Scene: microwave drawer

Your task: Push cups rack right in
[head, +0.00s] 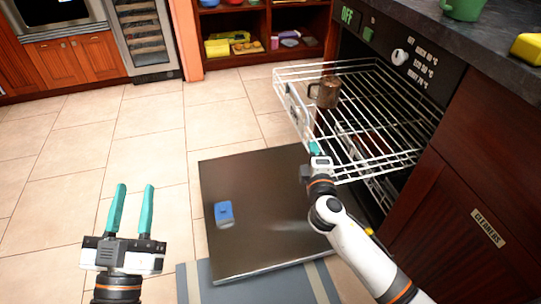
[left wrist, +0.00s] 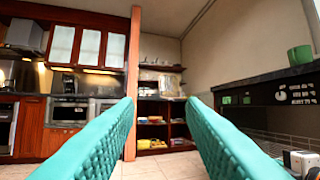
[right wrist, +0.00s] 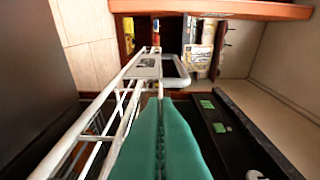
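The cups rack (head: 290,97) is a white wire rack extended out of the dishwasher under the dark counter. A brown mug (head: 327,93) stands upright in it. My right gripper (head: 314,148) is at the rack's outer front side, near its lower corner. Its teal fingers are pressed together in the right wrist view (right wrist: 160,125), close beside the rack's white rail (right wrist: 122,82). I cannot tell whether they touch the rail. My left gripper (head: 135,187) is open and empty over the floor at the left, far from the rack.
The dishwasher door (head: 265,185) lies open below the rack, with a blue item (head: 224,213) on it. Part of a lower rack (head: 380,190) shows beneath the upper one. A green cup (head: 462,9) and a yellow object (head: 528,48) are on the counter. The tiled floor at left is clear.

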